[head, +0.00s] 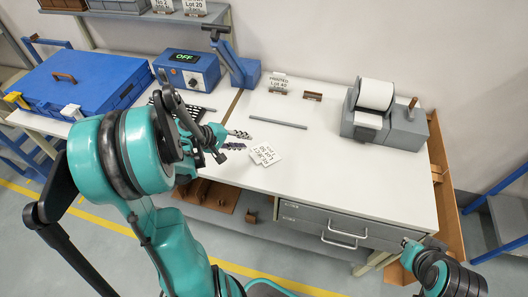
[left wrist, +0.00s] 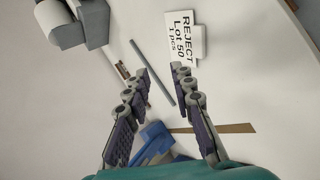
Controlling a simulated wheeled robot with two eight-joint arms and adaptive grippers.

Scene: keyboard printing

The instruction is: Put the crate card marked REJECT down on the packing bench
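The white card marked REJECT Lot 50 (head: 265,154) is at the white packing bench (head: 335,165), left of the bench's middle. In the left wrist view the card (left wrist: 181,36) shows its print and a pale base beside it, just beyond my fingertips. My left gripper (head: 242,140) is open, its two fingers parted and pointing at the card. The card looks apart from the fingers and seems to rest on the bench top. Part of my right gripper (head: 409,246) shows at lower right, its opening unclear.
A label printer with a white roll (head: 375,95) stands at the bench's back right. A grey rod (head: 278,122) and a PRINTED Lot 40 card (head: 278,82) lie behind the REJECT card. A blue OFF box (head: 187,70) and blue case (head: 80,85) are left. The bench's right middle is clear.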

